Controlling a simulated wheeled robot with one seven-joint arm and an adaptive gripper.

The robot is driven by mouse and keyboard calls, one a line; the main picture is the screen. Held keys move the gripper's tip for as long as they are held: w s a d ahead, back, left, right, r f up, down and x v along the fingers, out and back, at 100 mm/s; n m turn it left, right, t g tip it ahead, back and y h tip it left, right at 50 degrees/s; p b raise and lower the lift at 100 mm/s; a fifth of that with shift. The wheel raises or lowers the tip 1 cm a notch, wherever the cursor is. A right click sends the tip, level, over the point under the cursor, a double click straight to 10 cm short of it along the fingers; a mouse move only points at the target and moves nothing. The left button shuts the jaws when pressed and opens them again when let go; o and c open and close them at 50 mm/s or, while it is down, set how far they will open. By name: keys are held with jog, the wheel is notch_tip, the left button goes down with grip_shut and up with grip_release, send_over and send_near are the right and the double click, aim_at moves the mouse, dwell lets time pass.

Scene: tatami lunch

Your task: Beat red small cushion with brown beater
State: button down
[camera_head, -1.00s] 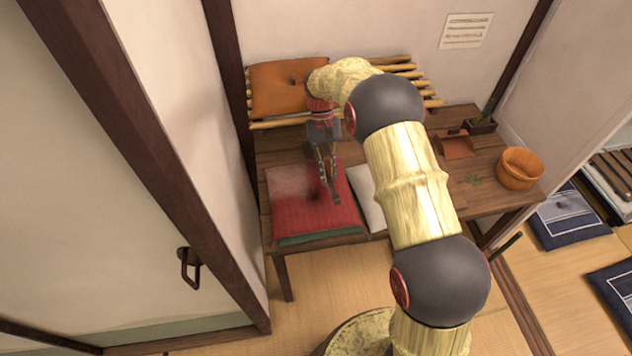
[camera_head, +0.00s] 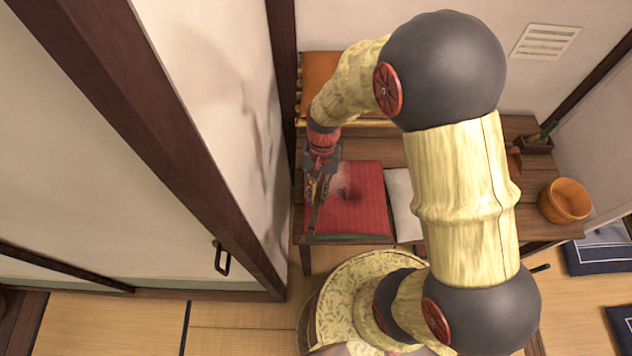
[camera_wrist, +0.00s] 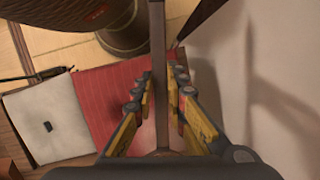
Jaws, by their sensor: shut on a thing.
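The red small cushion (camera_head: 368,202) lies on the wooden table, with a pale grey, dusty-looking patch and a dark spot on its upper left part. It also shows in the wrist view (camera_wrist: 103,88). My gripper (camera_head: 318,187) is shut on the brown beater (camera_head: 314,218), over the left edge of the cushion. In the wrist view the beater (camera_wrist: 158,45) is a thin brown shaft running straight out between the fingers, past the cushion's right side; its far end is cut off there. I cannot tell whether the beater touches the cushion.
A white cushion (camera_head: 402,203) lies right of the red one, partly behind my arm. An orange cushion (camera_head: 318,80) is at the back. A wooden bucket (camera_head: 565,202) stands on the table's right end. The wall and sliding door (camera_head: 222,258) are close on the left.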

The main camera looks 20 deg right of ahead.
jog(key=shift+f, duration=0.1)
jog(key=shift+g+y, duration=0.5)
jog(key=shift+g, duration=0.4)
jog(key=f+b, duration=0.1)
jog(key=f, duration=0.1)
jog(key=f+b, duration=0.2)
jog(key=f, duration=0.1)
jog(key=w+f+b, duration=0.1)
jog(key=f, duration=0.2)
jog(key=shift+d, duration=0.3)
jog(key=shift+t+h, duration=0.5)
jog(key=shift+t, duration=0.4)
jog(key=r+p, duration=0.2)
jog(key=r, duration=0.1)
jog(key=r+p, duration=0.2)
jog(key=s+r+p, duration=0.1)
jog(key=r+p, duration=0.1)
jog(key=r, duration=0.1)
jog(key=shift+a+r, duration=0.3)
jog(key=shift+a, duration=0.05)
jog(key=shift+f, duration=0.1)
